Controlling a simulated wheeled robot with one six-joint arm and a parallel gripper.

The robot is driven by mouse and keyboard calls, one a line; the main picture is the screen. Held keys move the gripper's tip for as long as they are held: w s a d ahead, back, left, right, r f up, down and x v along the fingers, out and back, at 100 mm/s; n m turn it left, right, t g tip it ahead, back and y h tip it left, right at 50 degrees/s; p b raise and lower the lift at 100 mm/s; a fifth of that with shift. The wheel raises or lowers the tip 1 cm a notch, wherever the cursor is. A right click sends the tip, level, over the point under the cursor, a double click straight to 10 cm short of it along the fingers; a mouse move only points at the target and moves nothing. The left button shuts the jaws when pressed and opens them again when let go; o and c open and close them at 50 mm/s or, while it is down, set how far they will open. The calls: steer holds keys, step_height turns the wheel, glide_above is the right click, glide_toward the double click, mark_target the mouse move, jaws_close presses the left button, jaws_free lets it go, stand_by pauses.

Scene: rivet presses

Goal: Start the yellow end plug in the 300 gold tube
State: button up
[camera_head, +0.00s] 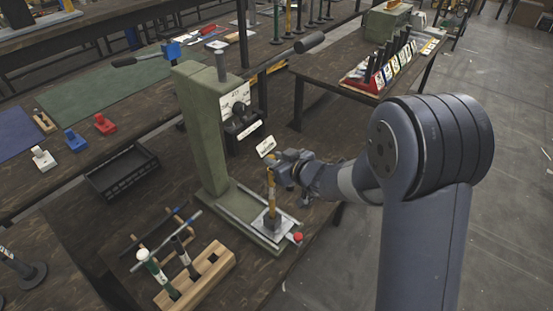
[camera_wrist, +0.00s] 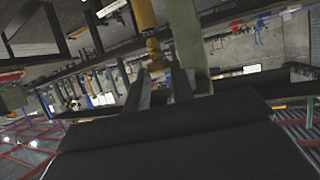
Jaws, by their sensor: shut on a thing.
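The gold tube (camera_head: 271,199) stands upright in a grey block (camera_head: 271,222) on the base of a green press (camera_head: 203,125). My gripper (camera_head: 274,174) reaches in from the right at the tube's top. In the wrist view, my gripper (camera_wrist: 160,74) is shut on the yellow end plug (camera_wrist: 155,50), which shows at the fingertips. The gold tube (camera_wrist: 144,14) is right beside the plug's end in that view. The plug and tube look close to in line; I cannot tell whether the plug is in the tube's mouth. No number on the tube is readable.
A red button (camera_head: 297,237) sits at the press base's front right. A wooden rack (camera_head: 205,279) with handled tools stands at the front left. A black tray (camera_head: 122,172) lies left of the press. The press head (camera_head: 238,118) overhangs behind the tube. Open floor lies to the right.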

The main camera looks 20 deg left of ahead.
steer(key=shift+f+b, duration=0.95)
steer(key=shift+f, duration=0.3)
stand_by(0.8)
steer(key=o, duration=1)
steer(key=shift+o, duration=0.2)
steer(key=v, duration=1.1)
steer(key=shift+p, duration=0.35)
steer(key=shift+a+f, duration=0.1)
steer(key=shift+a, duration=0.05)
